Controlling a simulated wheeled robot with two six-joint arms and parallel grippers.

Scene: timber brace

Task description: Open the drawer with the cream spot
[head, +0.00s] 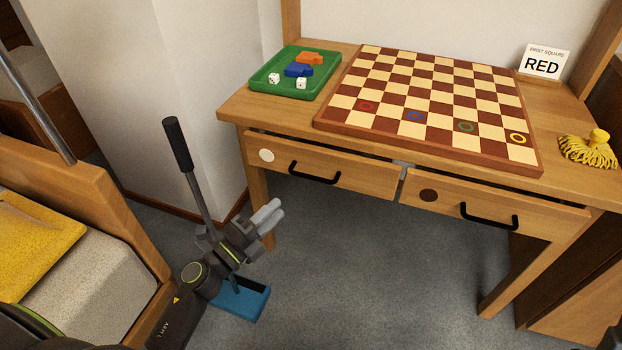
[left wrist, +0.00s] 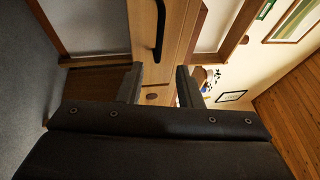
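The drawer with the cream spot (head: 266,155) is the left of two under the table and appears closed. Its black bar handle (head: 314,174) is to the right of the spot. The right drawer has a brown spot (head: 428,195) and its own black handle (head: 489,218). My left gripper (head: 272,214) is in front of and below the left drawer's left end, apart from it. The left wrist view shows its fingers (left wrist: 158,88) spread with nothing held; a black handle (left wrist: 158,30) and a dark spot (left wrist: 152,96) show beyond.
The table holds a green tray (head: 265,84), a chequered board (head: 440,155), a RED sign (head: 543,62) and a yellow tasselled thing (head: 590,150). A long-handled blue tool (head: 240,303) stands by my left gripper.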

